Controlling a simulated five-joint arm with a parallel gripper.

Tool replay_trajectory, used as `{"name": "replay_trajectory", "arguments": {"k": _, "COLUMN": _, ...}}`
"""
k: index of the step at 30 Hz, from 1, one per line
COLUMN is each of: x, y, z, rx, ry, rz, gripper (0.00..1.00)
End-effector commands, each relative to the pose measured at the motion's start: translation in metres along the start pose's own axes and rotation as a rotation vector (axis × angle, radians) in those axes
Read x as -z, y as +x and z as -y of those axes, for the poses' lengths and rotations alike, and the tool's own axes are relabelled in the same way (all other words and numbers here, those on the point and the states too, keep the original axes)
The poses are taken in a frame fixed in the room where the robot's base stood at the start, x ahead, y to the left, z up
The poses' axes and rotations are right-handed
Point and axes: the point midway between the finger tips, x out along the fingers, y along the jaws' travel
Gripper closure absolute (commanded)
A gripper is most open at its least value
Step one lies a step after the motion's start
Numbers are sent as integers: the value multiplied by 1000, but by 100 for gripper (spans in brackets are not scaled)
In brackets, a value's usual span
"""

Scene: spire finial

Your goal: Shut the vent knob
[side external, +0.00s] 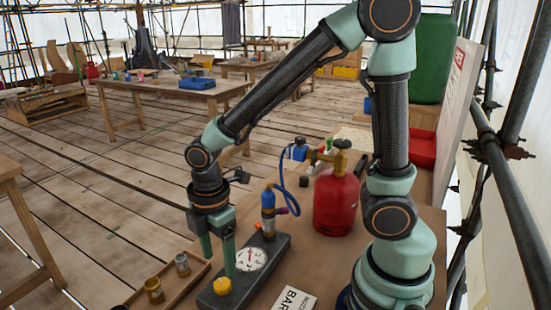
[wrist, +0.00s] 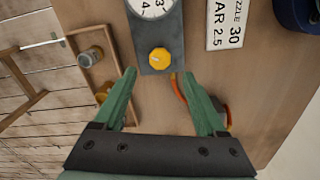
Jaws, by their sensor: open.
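The yellow vent knob (wrist: 159,57) sits at the near end of a dark grey block (wrist: 166,24), just beyond my fingertips in the wrist view. It also shows in the side view (side external: 222,286), low on the block. A round white gauge (side external: 251,259) is set in the block beside the knob. My gripper (wrist: 159,75) is open and empty, fingers pointing down. In the wrist view the knob lies between the lines of the two fingers, slightly ahead of the tips. In the side view my gripper (side external: 217,258) is above the block; whether it touches is unclear.
A wooden tray (side external: 200,268) with small brass and grey pots lies left of the block. A blue-topped torch (side external: 268,212) stands on the block's far end, with a blue hose to a red gas bottle (side external: 336,203). A white sign (wrist: 225,22) lies right of the block.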

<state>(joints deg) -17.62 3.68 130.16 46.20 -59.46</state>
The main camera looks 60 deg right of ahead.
Motion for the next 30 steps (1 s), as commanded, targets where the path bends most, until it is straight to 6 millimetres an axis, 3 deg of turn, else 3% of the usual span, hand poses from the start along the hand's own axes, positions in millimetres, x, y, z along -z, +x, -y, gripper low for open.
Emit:
{"name": "replay_trajectory", "arguments": {"k": 3, "x": -1, "y": 24, "z": 1, "rx": 7, "ry": 1, "rz": 4, "gripper": 26}}
{"name": "replay_trajectory", "arguments": {"k": 9, "x": 0, "y": 50, "z": 0, "rx": 3, "ry": 2, "rz": 2, "gripper": 26}}
{"name": "replay_trajectory", "arguments": {"k": 15, "x": 0, "y": 62, "z": 0, "rx": 1, "ry": 2, "rz": 0, "gripper": 26}}
{"name": "replay_trajectory", "arguments": {"k": 24, "x": 0, "y": 64, "z": 0, "rx": -1, "ry": 2, "rz": -1, "gripper": 26}}
{"name": "replay_trajectory", "arguments": {"k": 26, "x": 0, "y": 64, "z": 0, "rx": -1, "ry": 2, "rz": 0, "gripper": 46}}
{"name": "replay_trajectory", "arguments": {"k": 30, "x": 0, "y": 63, "z": 0, "rx": -1, "ry": 2, "rz": 0, "gripper": 99}}
